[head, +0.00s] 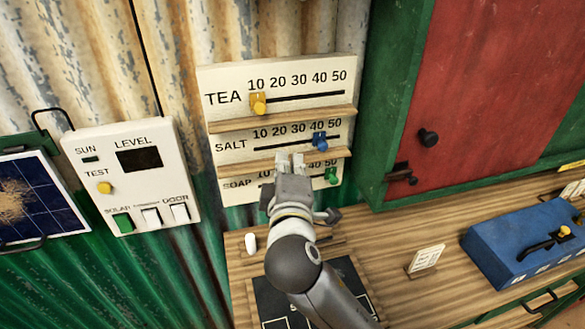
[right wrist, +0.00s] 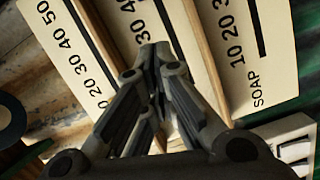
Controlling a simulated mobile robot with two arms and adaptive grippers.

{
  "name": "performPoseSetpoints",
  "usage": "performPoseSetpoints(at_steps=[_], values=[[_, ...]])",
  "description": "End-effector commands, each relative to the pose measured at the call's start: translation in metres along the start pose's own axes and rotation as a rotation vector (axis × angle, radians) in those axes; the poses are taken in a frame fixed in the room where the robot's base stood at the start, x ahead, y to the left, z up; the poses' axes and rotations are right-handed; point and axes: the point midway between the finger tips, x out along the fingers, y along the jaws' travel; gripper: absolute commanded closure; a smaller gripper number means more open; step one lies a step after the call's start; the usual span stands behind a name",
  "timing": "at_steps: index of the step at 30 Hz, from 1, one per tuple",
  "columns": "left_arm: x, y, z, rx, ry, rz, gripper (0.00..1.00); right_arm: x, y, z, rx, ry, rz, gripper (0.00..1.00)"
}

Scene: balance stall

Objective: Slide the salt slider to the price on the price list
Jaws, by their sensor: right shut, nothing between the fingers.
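The salt slider (head: 320,140) is a blue knob on the SALT row of the white price board (head: 347,75), at about the 40 mark. My right gripper (head: 291,160) is shut and empty, in front of the board near the ledge below the SALT row, left of and below the blue knob. It is apart from the knob; whether it touches the board I cannot tell. In the right wrist view its fingers (right wrist: 155,58) point at the board, and the blue knob does not show. A small white card (head: 426,259), perhaps the price list, stands on the counter; its writing is too small to read.
The yellow tea slider (head: 258,104) sits near 10, the green soap slider (head: 331,176) near 50. Wooden ledges (head: 330,115) jut out between rows. A LEVEL panel (head: 155,200) hangs left. A blue box (head: 525,245) stands on the counter (head: 400,225) at right.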

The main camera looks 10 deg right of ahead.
Motion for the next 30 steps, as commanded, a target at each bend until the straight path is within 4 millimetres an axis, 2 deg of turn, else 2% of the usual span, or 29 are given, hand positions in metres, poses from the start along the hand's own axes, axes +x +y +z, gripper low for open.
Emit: performPoseSetpoints(at_steps=[3,7,9,15,30], values=[[-0.010,-0.005,-0.003,0.000,0.003,-0.006,0.58,0.027,0.003,0.000,-0.002,-0.002,0.001,1.00],[-0.016,-0.012,-0.011,-0.002,0.014,-0.015,0.58,0.051,0.003,0.000,-0.001,-0.002,0.000,1.00],[-0.020,-0.015,-0.016,-0.003,0.022,-0.018,0.58,0.051,0.002,0.013,-0.003,-0.003,0.000,1.00],[-0.026,-0.019,-0.024,-0.006,0.035,-0.023,0.58,0.056,0.001,0.033,0.000,-0.001,-0.001,1.00],[-0.027,-0.014,-0.014,-0.003,0.019,-0.017,0.58,0.057,0.000,0.040,0.001,0.001,0.000,1.00]])
